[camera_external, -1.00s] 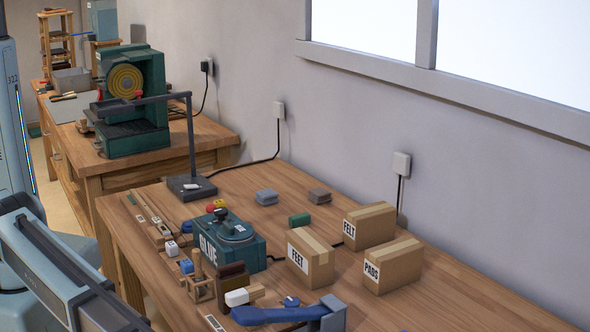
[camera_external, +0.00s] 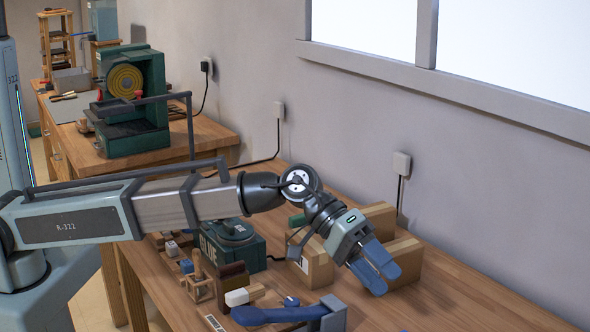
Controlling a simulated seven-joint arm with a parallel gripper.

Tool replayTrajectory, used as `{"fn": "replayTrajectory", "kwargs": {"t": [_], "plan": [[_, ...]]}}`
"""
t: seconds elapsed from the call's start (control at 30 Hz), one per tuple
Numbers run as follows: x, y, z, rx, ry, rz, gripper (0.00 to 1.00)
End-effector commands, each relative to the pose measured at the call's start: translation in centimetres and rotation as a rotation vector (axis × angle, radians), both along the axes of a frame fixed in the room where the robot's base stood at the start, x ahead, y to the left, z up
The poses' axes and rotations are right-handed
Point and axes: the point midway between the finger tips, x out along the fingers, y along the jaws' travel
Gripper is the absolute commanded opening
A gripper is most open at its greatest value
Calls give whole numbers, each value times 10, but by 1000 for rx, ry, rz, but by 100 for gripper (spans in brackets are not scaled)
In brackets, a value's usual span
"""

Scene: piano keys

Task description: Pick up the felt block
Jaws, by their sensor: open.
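My gripper (camera_external: 388,283) is open, with two blue fingers pointing down and to the right, in front of the cardboard boxes at the right of the bench. Nothing shows between the fingers. I cannot tell for sure which thing is the felt block. A small green piece (camera_external: 297,221) shows partly, just left of my wrist and apart from the fingers. Two small grey blocks seen farther back earlier are hidden behind my arm. The back cardboard box (camera_external: 380,214), labelled FELT earlier, is partly covered by my gripper, and its label is hidden.
Two more cardboard boxes stand nearby, one at the front left (camera_external: 318,272) and one at the right (camera_external: 409,259). The green GLUE pot (camera_external: 235,245), a brown block (camera_external: 233,279) and a blue clamp-like tool (camera_external: 275,315) crowd the left and front. The bench (camera_external: 470,296) is clear at right.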

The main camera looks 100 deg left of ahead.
Motion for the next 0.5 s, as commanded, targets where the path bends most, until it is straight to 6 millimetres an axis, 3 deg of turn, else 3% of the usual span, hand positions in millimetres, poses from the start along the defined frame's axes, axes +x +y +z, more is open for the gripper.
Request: {"fn": "replayTrajectory", "kwargs": {"t": [0.03, 0.27, 0.5], "plan": [[-2, 29, -4, 44, 12, 15, 57], [-26, 149, -23, 251, 93, 59, 57], [-73, 271, -38, 437, 221, 103, 57]]}}
